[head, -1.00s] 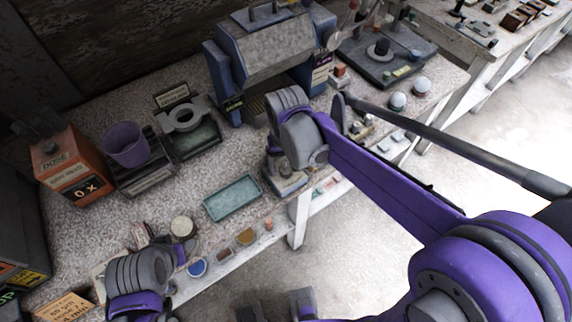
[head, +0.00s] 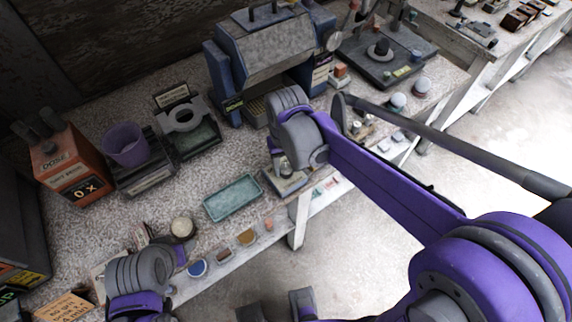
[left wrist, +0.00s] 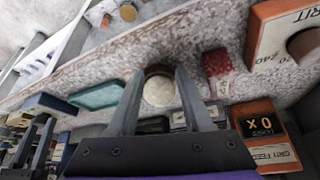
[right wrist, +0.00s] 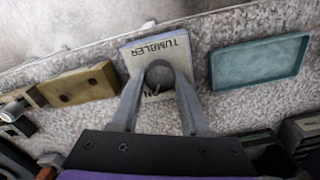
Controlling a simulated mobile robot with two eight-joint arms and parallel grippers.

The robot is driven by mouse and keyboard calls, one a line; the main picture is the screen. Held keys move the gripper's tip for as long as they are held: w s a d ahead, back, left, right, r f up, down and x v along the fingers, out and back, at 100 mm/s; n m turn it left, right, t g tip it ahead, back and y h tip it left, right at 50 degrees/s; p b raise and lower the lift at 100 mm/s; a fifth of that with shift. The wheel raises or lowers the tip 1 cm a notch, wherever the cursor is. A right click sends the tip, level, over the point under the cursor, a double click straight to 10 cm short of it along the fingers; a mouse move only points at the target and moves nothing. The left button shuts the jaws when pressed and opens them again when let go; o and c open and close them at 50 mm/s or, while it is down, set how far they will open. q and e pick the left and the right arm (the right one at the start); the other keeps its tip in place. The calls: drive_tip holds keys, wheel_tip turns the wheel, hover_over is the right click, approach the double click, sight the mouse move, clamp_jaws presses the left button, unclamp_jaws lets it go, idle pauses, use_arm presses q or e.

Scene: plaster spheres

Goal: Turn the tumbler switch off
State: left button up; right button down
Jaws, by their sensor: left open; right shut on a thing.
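The tumbler switch (right wrist: 152,48) is a small box with a pale plate lettered TUMBLER, upside down in the right wrist view. In the head view the switch (head: 287,184) sits near the bench's front edge, partly hidden by my right arm. My right gripper (right wrist: 160,73) is shut on the switch's grey rounded lever, over the plate. The lever's exact tilt is hard to tell. My left gripper (left wrist: 158,75) is open and empty above the bench at the front left. A round cream-topped jar (left wrist: 159,91) shows between its fingers, below them.
A teal tray (head: 233,198) lies left of the switch. A tan block with dark holes (right wrist: 78,85) is on its other side. An orange DOSE box (head: 72,165), a purple cup (head: 125,145) and a blue-grey machine (head: 262,62) stand behind. Bare bench lies behind the tray.

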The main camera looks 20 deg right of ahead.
sight(286, 168)
use_arm(q)
drive_tip(key=shift+f, duration=0.25)
use_arm(e)
drive_tip(key=n, duration=0.6)
drive_tip(key=shift+n, duration=0.4)
use_arm(q)
drive_tip(key=shift+s+f+b, duration=0.1)
drive_tip(key=shift+b, duration=0.2)
use_arm(e)
drive_tip(key=n, duration=0.5)
drive_tip(key=shift+n, duration=0.4)
drive_tip(key=shift+c, duration=1.9)
unclamp_jaws()
drive_tip(key=shift+r, duration=0.1)
use_arm(q)
drive_tip(key=shift+r+p, duration=0.45)
drive_tip(key=shift+r, duration=0.05)
use_arm(e)
wheel_tip(286, 168, up, 11)
